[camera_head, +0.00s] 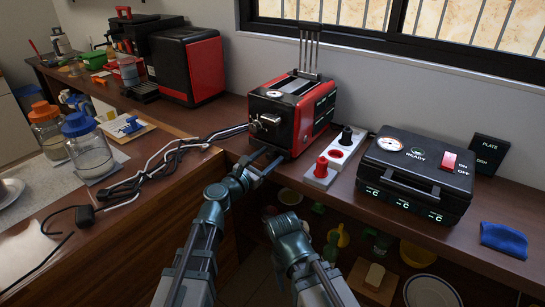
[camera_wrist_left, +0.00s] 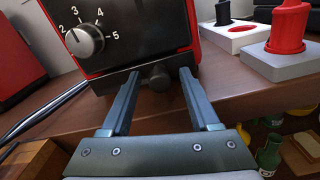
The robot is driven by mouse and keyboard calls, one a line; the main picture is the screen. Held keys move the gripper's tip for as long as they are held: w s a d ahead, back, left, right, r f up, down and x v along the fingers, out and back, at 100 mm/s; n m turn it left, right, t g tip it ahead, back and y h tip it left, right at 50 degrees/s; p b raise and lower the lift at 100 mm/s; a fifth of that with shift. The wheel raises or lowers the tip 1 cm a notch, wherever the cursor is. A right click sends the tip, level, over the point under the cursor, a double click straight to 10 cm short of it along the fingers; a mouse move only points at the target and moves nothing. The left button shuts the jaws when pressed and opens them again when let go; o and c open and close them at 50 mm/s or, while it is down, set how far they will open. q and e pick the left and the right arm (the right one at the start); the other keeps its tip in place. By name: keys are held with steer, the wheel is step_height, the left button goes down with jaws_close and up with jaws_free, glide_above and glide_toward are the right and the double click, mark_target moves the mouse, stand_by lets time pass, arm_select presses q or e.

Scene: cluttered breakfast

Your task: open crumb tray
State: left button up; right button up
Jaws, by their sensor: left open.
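The red and black toaster (camera_head: 290,112) stands on the wooden counter under the window. In the left wrist view, the toaster's front (camera_wrist_left: 125,35) shows a numbered dial (camera_wrist_left: 85,42). A dark crumb tray knob (camera_wrist_left: 159,78) sticks out low on that front, and the tray looks pushed in. My left gripper (camera_head: 266,161) is at the toaster's lower front. In the left wrist view, my left gripper (camera_wrist_left: 160,75) is open, with one finger on each side of the knob; I cannot tell whether either touches it. My right arm shows low in the head view, but its gripper does not.
Black and white cables (camera_head: 165,160) lie left of the toaster. A power strip with red and black plugs (camera_head: 340,157) stands close on its right, then a black appliance case (camera_head: 415,175) and a blue cloth (camera_head: 503,239). Shelves with bottles and dishes lie below the counter.

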arm_select(q)
jaws_close()
stand_by(1.4)
